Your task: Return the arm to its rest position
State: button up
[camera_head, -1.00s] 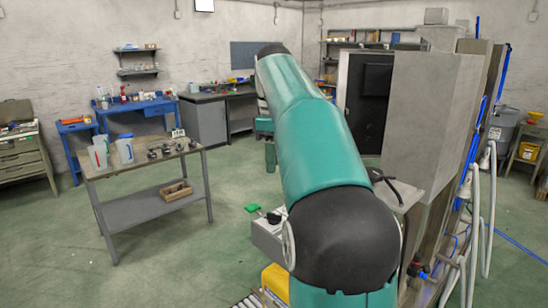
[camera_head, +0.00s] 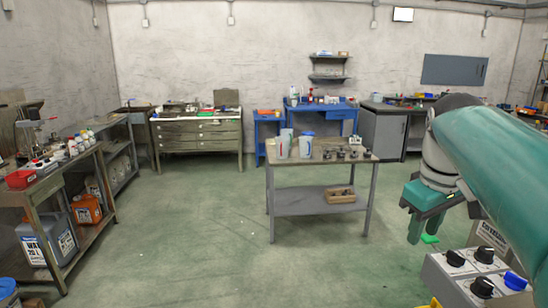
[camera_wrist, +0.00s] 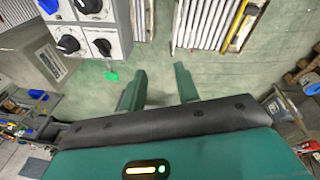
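My teal arm (camera_head: 490,150) reaches in from the right edge of the head view, bent at a dark joint, with the forearm hanging down. My gripper (camera_head: 424,228) points down at the right of that view, above the green floor. In the wrist view my gripper (camera_wrist: 160,72) shows two teal fingers standing apart with only bare floor between them. It is open and holds nothing. A grey control box (camera_head: 455,277) with black and blue knobs is low beside the gripper; it also shows at the upper left of the wrist view (camera_wrist: 112,18).
A small grey table (camera_head: 318,203) with jugs and small parts stands ahead. A shelf bench (camera_head: 45,188) with bottles is at the left. A green knob or tag (camera_head: 430,239) is near the gripper. The floor (camera_head: 190,225) in the middle is clear.

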jog(key=s+a+f+m+t, duration=0.3)
jog(key=s+a+f+m, duration=0.1)
jog(key=s+a+f, duration=0.7)
notch_tip(320, 180, down, 4)
jog(key=shift+s+a+f+y, duration=0.2)
jog(key=shift+s+a+y, duration=0.15)
jog(key=shift+s, duration=0.6)
